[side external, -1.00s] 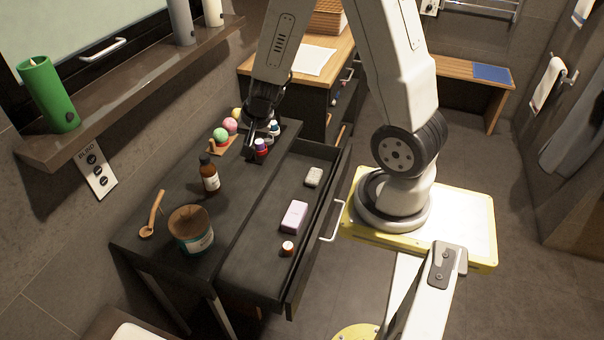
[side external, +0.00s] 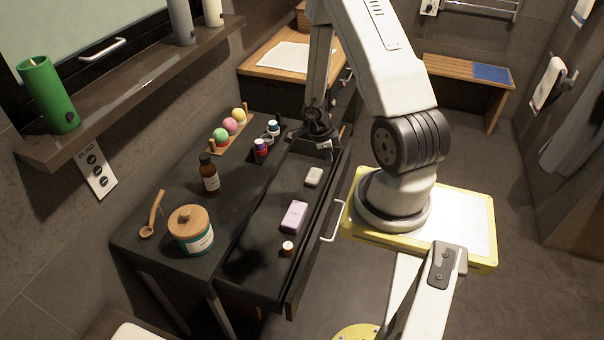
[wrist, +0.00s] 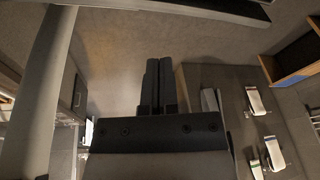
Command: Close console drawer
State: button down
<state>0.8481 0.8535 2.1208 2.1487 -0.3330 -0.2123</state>
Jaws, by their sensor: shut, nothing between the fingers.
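The console drawer (side external: 268,255) is pulled out from the right side of the dark console (side external: 150,232). Its bar handle (side external: 333,222) faces right, toward my base. In the drawer lie a white soap bar (side external: 314,177), a pink bar (side external: 294,216) and a small orange jar with a light lid (side external: 288,249). My gripper (side external: 326,148) is over the far end of the drawer; whether it touches the drawer cannot be told. In the wrist view its fingers (wrist: 158,82) are together and empty. The drawer cannot be clearly made out there.
On the console top stand a brown bottle (side external: 209,174), a wood-lidded jar (side external: 190,230), a wooden spoon (side external: 154,214), a rack of coloured balls (side external: 230,125) and small bottles on a dark tray (side external: 258,156). The floor right of the drawer front is clear up to my base.

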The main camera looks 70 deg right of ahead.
jog(key=s+f+m, duration=0.1)
jog(key=s+f+m+y, duration=0.1)
jog(key=s, duration=0.1)
jog(key=s+f+m+g+y, duration=0.1)
jog(key=shift+s+a+m, duration=0.35)
jog(key=shift+m, duration=0.05)
send_over(338, 188)
jog(key=a, duration=0.5)
jog(key=shift+w+f+x, duration=0.1)
jog(key=shift+w+x, duration=0.2)
jog(key=shift+x, duration=1.2)
jog(key=shift+w+f+x, duration=0.1)
jog(key=shift+w+x, duration=0.25)
jog(key=shift+x, duration=1.2)
jog(key=shift+w+f+x, duration=0.1)
jog(key=shift+w+x, duration=0.2)
jog(key=shift+x, duration=1.2)
jog(key=shift+d, duration=0.15)
jog(key=w, duration=1.3)
jog(key=shift+s, duration=0.15)
